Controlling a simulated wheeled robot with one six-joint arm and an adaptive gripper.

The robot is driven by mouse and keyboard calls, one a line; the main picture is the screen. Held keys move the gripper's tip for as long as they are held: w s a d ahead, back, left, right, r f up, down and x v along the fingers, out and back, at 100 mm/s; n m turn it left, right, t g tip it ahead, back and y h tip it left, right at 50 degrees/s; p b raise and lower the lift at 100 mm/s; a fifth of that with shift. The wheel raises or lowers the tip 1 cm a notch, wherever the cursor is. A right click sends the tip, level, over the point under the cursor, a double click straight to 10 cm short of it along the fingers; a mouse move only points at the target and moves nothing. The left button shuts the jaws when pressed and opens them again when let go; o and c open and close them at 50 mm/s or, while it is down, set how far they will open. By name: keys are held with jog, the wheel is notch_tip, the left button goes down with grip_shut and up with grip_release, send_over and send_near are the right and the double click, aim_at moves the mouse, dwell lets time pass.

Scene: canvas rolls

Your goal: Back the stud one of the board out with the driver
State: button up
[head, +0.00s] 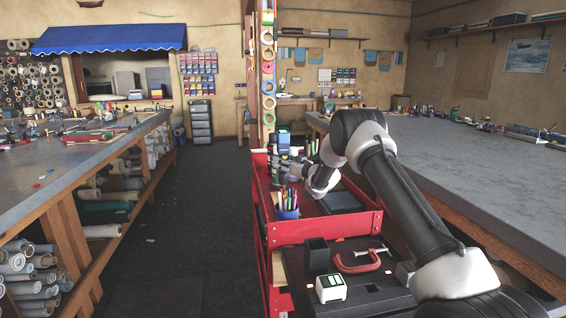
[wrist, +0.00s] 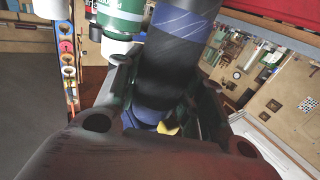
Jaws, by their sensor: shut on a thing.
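My gripper (wrist: 165,95) is shut on a thick dark cylinder with a blue band, which looks like the driver (wrist: 172,70). It fills the space between the two fingers and runs up out of the wrist view. A smaller blue part and a yellow bit show below it, partly hidden by my gripper. In the head view my gripper (head: 286,166) is over the far part of the red cart, and the driver is hard to make out there. I cannot make out the board or stud one in either view.
The red cart (head: 315,229) holds a blue cup of pens (head: 287,207), a black open box (head: 317,255), a red clamp (head: 357,262) and a white-and-green box (head: 331,289). A long grey bench (head: 470,170) lies right. A green container (wrist: 121,18) is close beside the driver.

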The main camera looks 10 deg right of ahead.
jog(key=shift+s+f, duration=0.1)
jog(key=shift+f, duration=0.55)
dwell(0.9)
jog(key=shift+r, duration=0.6)
dwell(2.3)
